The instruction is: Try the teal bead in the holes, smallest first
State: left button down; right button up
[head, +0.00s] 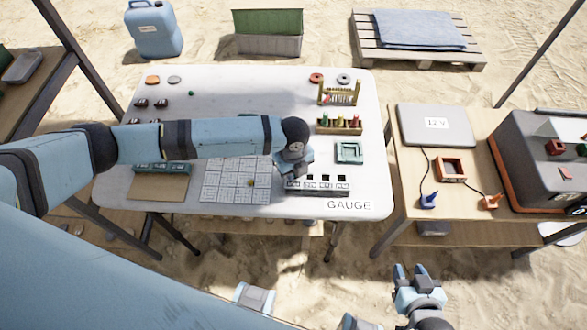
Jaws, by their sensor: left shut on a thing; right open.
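The gauge (325,186) is a long grey block with dark square holes along its top, near the front right of the white table above the printed word GAUGE. My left gripper (290,174) points down over the left end of the gauge and hides that part. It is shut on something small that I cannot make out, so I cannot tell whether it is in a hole. I cannot identify the teal bead; a small green bead (191,93) lies at the back left. My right gripper (411,272) is open and empty, in front of the tables.
A white gridded sheet (226,188) with a small yellow bead (251,183) lies left of the gauge. A teal square frame (349,152), a rack of coloured pieces (339,126) and a bead frame (340,97) stand behind it. My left arm crosses the table.

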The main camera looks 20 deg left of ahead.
pick_arm(q)
jog(key=shift+p, duration=0.4)
dwell(0.4)
jog(key=c, duration=0.6)
grip_release()
dwell(0.5)
jog(key=shift+r+p, duration=0.7)
jog(key=shift+p, duration=0.05)
notch_tip(320, 180, up, 3)
jog(key=p, duration=0.3)
jog(key=shift+f, duration=0.1)
jog(key=shift+r+p, duration=0.95)
jog(key=shift+p, duration=0.1)
